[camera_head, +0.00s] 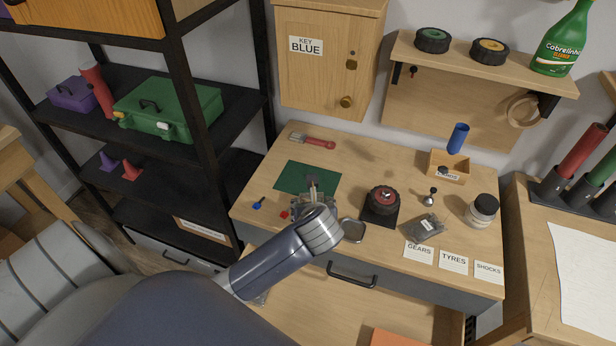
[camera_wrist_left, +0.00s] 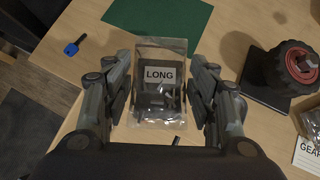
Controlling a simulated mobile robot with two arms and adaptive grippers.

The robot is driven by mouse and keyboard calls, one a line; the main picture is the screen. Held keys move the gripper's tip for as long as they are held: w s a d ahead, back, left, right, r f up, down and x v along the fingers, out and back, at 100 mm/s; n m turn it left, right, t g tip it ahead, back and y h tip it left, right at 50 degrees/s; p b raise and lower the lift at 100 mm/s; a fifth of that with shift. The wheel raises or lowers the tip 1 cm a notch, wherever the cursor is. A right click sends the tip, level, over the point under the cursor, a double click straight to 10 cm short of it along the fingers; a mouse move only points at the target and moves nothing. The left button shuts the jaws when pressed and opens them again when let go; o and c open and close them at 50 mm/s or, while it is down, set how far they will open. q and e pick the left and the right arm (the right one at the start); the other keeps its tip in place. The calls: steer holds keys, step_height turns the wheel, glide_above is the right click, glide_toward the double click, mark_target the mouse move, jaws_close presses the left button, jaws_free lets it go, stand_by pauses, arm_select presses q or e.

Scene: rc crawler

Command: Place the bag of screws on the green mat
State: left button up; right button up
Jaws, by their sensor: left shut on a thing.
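The bag of screws (camera_wrist_left: 158,105) is a clear packet with a white "LONG" label and dark contents. My left gripper (camera_wrist_left: 161,92) is shut on it, one finger on each side. The green mat (camera_head: 296,178) lies flat on the workbench and also shows at the top of the left wrist view (camera_wrist_left: 175,20). In the head view my left gripper (camera_head: 313,197) is at the mat's front right edge and mostly hides the bag. The bag's top end overlaps the mat's near edge in the wrist view; its height above the bench is unclear. My right gripper is out of view.
A blue key-like piece (camera_head: 259,203) lies left of the gripper. A red-handled tool (camera_head: 313,141) lies behind the mat. An open drawer (camera_head: 330,315) juts out below.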

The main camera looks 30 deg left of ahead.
arm_select(q)
steer(key=w+a, duration=0.3)
steer(key=w, duration=0.1)
steer(key=w+a+f+p, duration=0.1)
steer(key=w+a, duration=0.2)
steer(key=w, duration=0.1)
steer(key=w+a+p, duration=0.1)
steer(key=w+a, duration=0.2)
steer(key=w, duration=0.1)
steer(key=shift+w+a+f, duration=0.1)
steer(key=shift+a+f, duration=0.05)
steer(key=shift+f, duration=0.05)
steer(key=shift+w+a+f+p, duration=0.1)
steer(key=shift+p, duration=0.2)
step_height(320, 180, down, 3)
steer(key=shift+r+p, duration=0.1)
steer(key=shift+p, duration=0.2)
steer(key=shift+f, duration=0.3)
steer(key=shift+f, duration=0.1)
steer(key=o, duration=1.1)
steer(key=shift+c, duration=0.2)
